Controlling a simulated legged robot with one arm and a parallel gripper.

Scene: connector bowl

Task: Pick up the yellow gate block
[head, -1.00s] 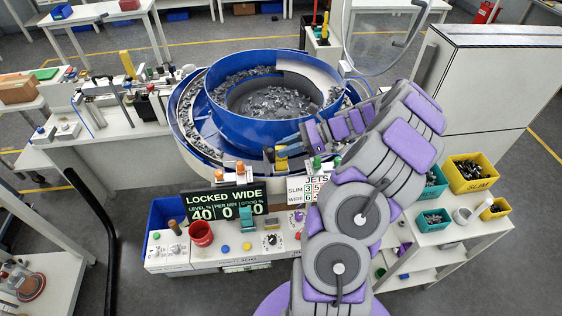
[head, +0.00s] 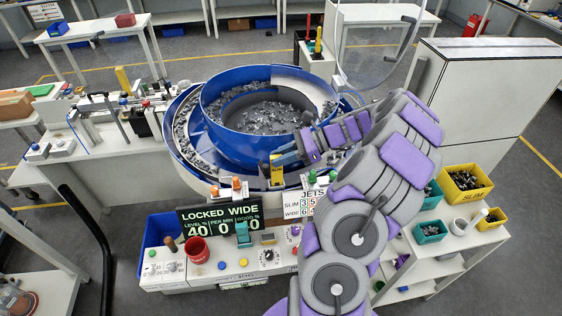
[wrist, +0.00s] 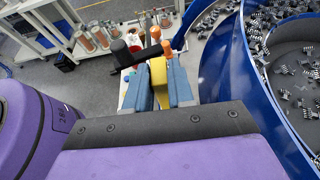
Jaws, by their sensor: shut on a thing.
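The yellow gate block (head: 277,169) stands at the front edge of the blue bowl feeder, just right of the orange-topped knobs. My gripper (head: 287,158) reaches it from the right with its blue fingers. In the wrist view the yellow block (wrist: 158,78) sits between the two blue-grey fingers of my gripper (wrist: 160,92), which are shut on it. The block's lower part is hidden, so I cannot tell whether it is clear of its seat.
The blue bowl (head: 268,105) full of grey parts is right behind the gripper. In front are the LOCKED WIDE display (head: 222,217), a red cup (head: 199,268) and a control panel. Orange knobs (head: 236,183) stand close left. Yellow and green bins (head: 465,182) are at right.

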